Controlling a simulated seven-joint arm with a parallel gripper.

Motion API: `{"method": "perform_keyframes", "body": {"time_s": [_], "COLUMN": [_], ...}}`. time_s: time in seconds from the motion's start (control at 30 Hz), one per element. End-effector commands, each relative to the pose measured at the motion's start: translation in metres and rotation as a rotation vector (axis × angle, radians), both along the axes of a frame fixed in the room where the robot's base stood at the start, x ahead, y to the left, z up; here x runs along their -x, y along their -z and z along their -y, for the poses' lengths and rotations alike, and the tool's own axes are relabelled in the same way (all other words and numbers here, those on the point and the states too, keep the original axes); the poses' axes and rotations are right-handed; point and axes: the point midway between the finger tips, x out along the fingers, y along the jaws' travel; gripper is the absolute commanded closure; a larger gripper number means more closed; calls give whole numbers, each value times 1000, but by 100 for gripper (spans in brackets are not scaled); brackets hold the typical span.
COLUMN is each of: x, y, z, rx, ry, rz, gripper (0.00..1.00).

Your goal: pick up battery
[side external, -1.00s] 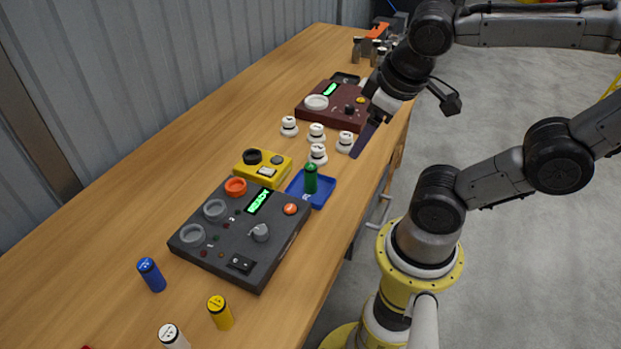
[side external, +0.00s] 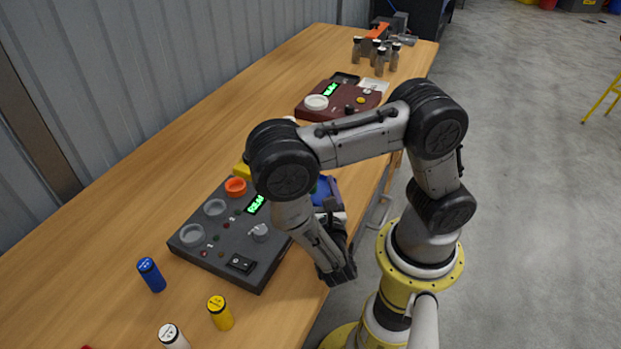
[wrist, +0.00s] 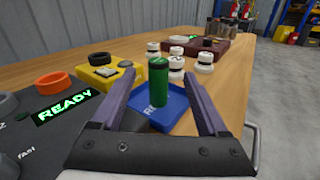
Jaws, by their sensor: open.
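A green cylindrical battery (wrist: 158,80) stands upright on a blue tray (wrist: 176,116) in the wrist view. I see gaps on both sides; no contact shows. A blue cylinder (side external: 151,275), a yellow cylinder (side external: 220,313) and a white cylinder (side external: 173,337) stand on the table in the side view.
A dark grey panel with a READY display (wrist: 66,106) and a yellow box (wrist: 105,75) lie left of the tray. Several white knobbed pieces (wrist: 204,62) stand behind it. A dark red device (side external: 322,104) sits farther back. The wooden table's left side is mostly clear.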

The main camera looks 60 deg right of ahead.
Motion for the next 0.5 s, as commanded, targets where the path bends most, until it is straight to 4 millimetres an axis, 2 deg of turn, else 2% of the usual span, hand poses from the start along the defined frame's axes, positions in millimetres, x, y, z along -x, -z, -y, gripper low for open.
{"method": "perform_keyframes", "body": {"time_s": [0.1, 0.23, 0.5], "x": [8, 5, -6], "y": [10, 10, 9], "z": [-3, -3, 11], "rx": [57, 59, 57], "ry": [-52, -65, -61], "rz": [-61, -62, -61], "gripper": [23, 23, 23]}}
